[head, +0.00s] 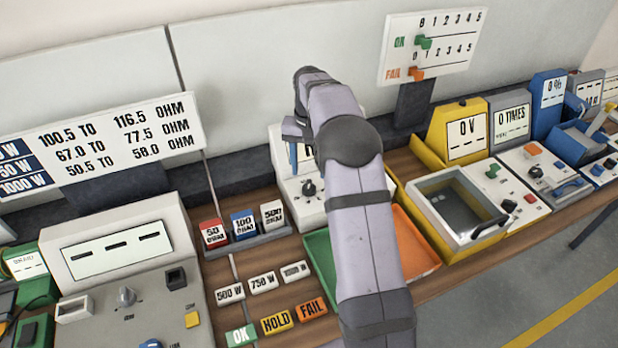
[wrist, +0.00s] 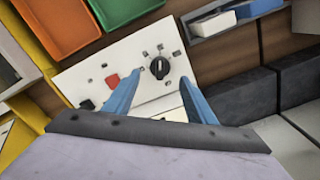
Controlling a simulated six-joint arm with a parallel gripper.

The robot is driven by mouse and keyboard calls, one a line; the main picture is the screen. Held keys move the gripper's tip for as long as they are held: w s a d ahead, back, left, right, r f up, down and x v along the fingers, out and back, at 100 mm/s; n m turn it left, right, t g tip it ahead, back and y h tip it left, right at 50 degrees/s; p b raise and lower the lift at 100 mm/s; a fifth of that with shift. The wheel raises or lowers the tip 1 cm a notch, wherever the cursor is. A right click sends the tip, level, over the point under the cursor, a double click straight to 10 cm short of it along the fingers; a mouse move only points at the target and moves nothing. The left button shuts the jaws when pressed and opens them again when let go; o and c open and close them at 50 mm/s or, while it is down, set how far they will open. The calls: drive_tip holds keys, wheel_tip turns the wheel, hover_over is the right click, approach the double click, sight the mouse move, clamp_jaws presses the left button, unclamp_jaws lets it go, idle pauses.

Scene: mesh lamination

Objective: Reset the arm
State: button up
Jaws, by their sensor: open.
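My gripper (wrist: 160,88) shows in the wrist view as two blue fingers held apart, with nothing between them. It hangs over a white panel (wrist: 75,80) with a black knob (wrist: 159,68) and a red button (wrist: 112,80). The knob lies beyond the fingertips, between their lines; whether a finger touches the panel I cannot tell. In the head view my arm reaches to the back over the table, and hides most of the gripper. The same white panel (head: 311,213) with its knob (head: 309,188) shows left of my arm.
Green (head: 322,262) and orange (head: 413,240) trays flank my arm. A rack of OHM blocks (head: 262,239) stands left of the panel. A yellow-framed machine (head: 440,213) stands at right. An OK/FAIL counter board (head: 432,48) rises behind. Open air lies above the table.

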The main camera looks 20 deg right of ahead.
drive_tip(key=shift+r, duration=0.6)
drive_tip(key=shift+s+a, duration=0.2)
drive_tip(key=shift+s, duration=0.05)
drive_tip(key=s+a+f+n, duration=0.1)
drive_tip(key=s+a+n, duration=0.1)
drive_tip(key=s, duration=0.8)
drive_tip(key=s+a+f+n, duration=0.1)
drive_tip(key=s+a, duration=0.4)
drive_tip(key=s, duration=0.5)
drive_tip(key=s+a+f+n, duration=0.2)
drive_tip(key=s+a+n, duration=0.1)
drive_tip(key=s, duration=0.7)
drive_tip(key=shift+a+n, duration=0.3)
drive_tip(key=shift+a, duration=0.25)
